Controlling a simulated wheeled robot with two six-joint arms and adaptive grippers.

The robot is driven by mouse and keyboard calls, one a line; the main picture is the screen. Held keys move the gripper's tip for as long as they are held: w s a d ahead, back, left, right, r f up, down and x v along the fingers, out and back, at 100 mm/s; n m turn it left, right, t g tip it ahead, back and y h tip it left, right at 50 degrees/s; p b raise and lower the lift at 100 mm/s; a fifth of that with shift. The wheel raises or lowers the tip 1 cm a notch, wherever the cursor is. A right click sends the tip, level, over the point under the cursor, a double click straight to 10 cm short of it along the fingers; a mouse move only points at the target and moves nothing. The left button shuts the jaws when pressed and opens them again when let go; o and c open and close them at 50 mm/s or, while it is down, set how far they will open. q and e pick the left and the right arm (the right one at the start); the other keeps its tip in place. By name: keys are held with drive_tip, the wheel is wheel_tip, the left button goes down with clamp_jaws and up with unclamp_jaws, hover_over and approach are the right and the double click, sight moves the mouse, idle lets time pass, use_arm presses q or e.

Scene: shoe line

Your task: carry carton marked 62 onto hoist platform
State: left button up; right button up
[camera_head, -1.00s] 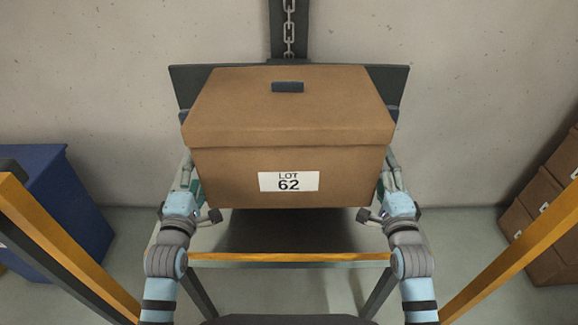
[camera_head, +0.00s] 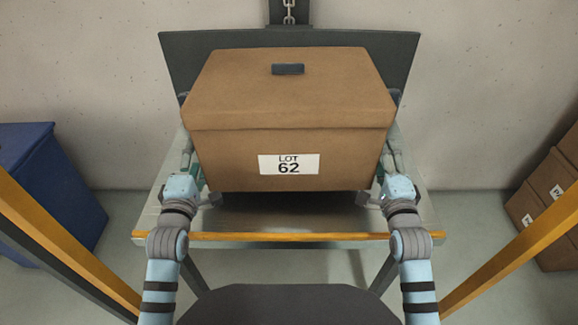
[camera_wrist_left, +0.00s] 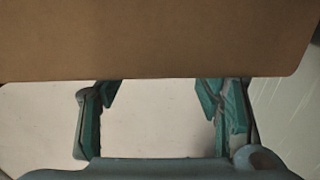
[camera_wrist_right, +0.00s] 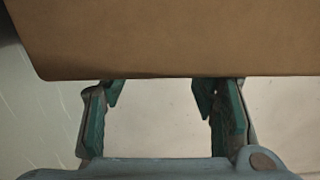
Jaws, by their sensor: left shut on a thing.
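The brown carton marked LOT 62 (camera_head: 288,100) is upright and level, with its label facing me and a dark slot on its lid. My left gripper (camera_wrist_left: 160,95) is shut on the carton's left side, and my right gripper (camera_wrist_right: 160,95) holds the opposite side in the same way. The carton's edge hides the fingertip contact in both wrist views. The hoist platform (camera_head: 290,222) is a grey deck with an orange front edge, below the carton. A dark shadow lies on the deck under the carton, which seems to hang a little above it.
A dark back plate (camera_head: 400,60) and a hoist chain (camera_head: 289,12) stand behind the carton. A blue bin (camera_head: 60,175) is at left, and stacked brown cartons (camera_head: 550,190) are at right. Orange rails (camera_head: 510,245) flank me. Bare deck shows in front of the carton.

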use_arm(q)
wheel_tip(320, 180, down, 4)
drive_tip(key=b, duration=0.4)
drive_tip(key=shift+d, duration=0.15)
use_arm(e)
wheel_tip(320, 180, down, 5)
drive_tip(key=shift+a+r, duration=0.1)
drive_tip(key=shift+a, duration=0.05)
use_arm(q)
drive_tip(key=shift+r, duration=0.2)
use_arm(e)
drive_tip(key=shift+r, duration=0.25)
use_arm(q)
drive_tip(key=shift+o, duration=1.4)
drive_tip(key=shift+a, duration=0.35)
use_arm(e)
drive_tip(key=shift+d+r, duration=0.1)
drive_tip(key=shift+d, duration=0.25)
use_arm(q)
drive_tip(key=o, duration=0.3)
drive_tip(key=shift+s+a, duration=0.1)
use_arm(e)
drive_tip(key=shift+s+d+r, duration=0.1)
drive_tip(key=o, duration=0.5)
